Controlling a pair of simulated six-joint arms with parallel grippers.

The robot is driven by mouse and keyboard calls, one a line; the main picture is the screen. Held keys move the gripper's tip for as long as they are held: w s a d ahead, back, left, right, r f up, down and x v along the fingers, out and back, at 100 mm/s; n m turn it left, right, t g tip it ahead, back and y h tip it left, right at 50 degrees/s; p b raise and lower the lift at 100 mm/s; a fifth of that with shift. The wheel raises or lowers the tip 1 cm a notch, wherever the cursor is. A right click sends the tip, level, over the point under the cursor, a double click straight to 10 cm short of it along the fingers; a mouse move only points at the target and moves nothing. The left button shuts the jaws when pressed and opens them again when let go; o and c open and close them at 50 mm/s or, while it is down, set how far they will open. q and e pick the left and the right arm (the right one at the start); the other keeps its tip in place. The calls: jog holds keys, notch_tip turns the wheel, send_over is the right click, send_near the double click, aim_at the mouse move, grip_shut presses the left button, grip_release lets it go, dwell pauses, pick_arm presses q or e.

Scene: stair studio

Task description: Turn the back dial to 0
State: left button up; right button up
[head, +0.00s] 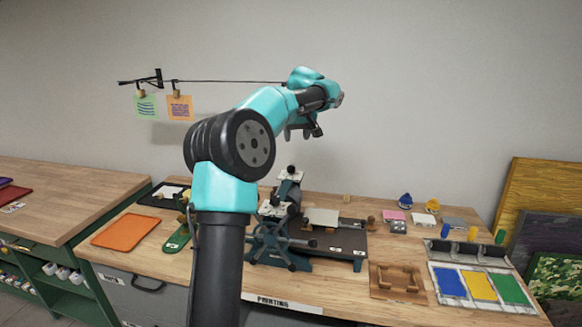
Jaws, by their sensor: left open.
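My left arm rises through the middle of the head view, and its gripper (305,130) hangs high above the back of the table, in front of the wall. It is open, with nothing seen between its fingers. Below it stands a dark teal press (268,243) with a spoked handwheel. Small pale parts with dark knobs sit on top of the press, one behind the other. The back dial cannot be made out clearly among them, and no numbers can be read. My arm hides part of the press's left side. My right gripper is not in view.
The wooden table (345,288) also carries an orange tray (125,231), a brown wooden frame (397,281) and a paint tray (480,285) with blue, yellow and green. Small stamps and pads stand at the back right. Cards hang from a wire above.

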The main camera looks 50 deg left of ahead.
aim_at(291, 167)
pick_arm(q)
jog(key=x, duration=1.5)
jog(key=shift+c, duration=0.4)
jog(key=c, duration=0.8)
jog(key=shift+n+g, duration=0.6)
jog(key=shift+n, duration=1)
jog(key=o, duration=0.9)
